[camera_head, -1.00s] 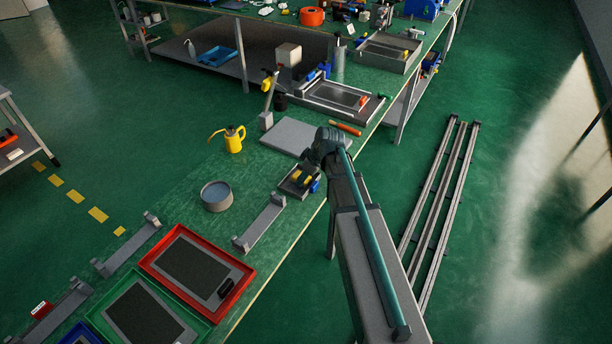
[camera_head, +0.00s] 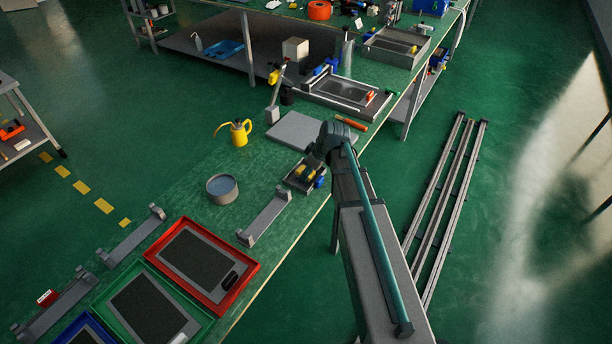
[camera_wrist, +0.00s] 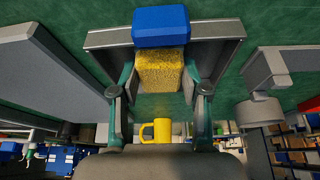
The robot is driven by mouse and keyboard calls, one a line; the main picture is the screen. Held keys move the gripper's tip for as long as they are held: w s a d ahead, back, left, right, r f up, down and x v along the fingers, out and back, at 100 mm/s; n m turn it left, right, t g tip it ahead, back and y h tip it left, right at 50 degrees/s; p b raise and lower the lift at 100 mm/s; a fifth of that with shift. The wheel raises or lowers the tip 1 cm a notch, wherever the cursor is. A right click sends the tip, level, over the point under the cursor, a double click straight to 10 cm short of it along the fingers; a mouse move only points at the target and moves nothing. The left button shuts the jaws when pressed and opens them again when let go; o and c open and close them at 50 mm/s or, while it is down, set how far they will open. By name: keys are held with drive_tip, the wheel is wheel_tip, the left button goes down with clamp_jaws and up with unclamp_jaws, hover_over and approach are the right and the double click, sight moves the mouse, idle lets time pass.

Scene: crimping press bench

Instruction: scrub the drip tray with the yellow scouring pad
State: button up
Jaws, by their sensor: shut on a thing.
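The yellow scouring pad (camera_wrist: 160,70) is between my gripper's two fingers (camera_wrist: 160,92) in the wrist view. My gripper is shut on it. A blue block (camera_wrist: 160,26) lies right beyond the pad; I cannot tell whether they touch. Both are at a small grey tray (camera_head: 290,181) near the bench's front edge in the head view, where the pad shows as a yellow patch. The tray's grey rim (camera_wrist: 108,38) shows behind the fingers in the wrist view. I cannot tell whether the pad is lifted, or which tray is the drip tray.
A grey plate (camera_head: 293,130) and a press base (camera_head: 345,95) lie beyond the small tray. A yellow oil can (camera_head: 240,133), a round grey bowl (camera_head: 222,188) and a grey bracket (camera_head: 265,219) stand to the left. Red (camera_head: 250,273) and green trays (camera_head: 105,310) are nearer.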

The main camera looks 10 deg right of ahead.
sight(302, 183)
drive_tip(key=shift+w+d, duration=0.45)
drive_tip(key=shift+w, duration=0.05)
drive_tip(key=shift+w+d+f, duration=0.15)
drive_tip(key=shift+d, duration=0.1)
drive_tip(key=shift+s+a+f+b, duration=0.1)
drive_tip(key=shift+s+a+b, duration=0.35)
drive_tip(key=shift+s+a, duration=1.4)
drive_tip(key=shift+w+d, duration=1.65)
drive_tip(key=shift+r, duration=0.2)
drive_tip(key=shift+r+p, duration=1.4)
drive_tip(key=shift+r, duration=1.1)
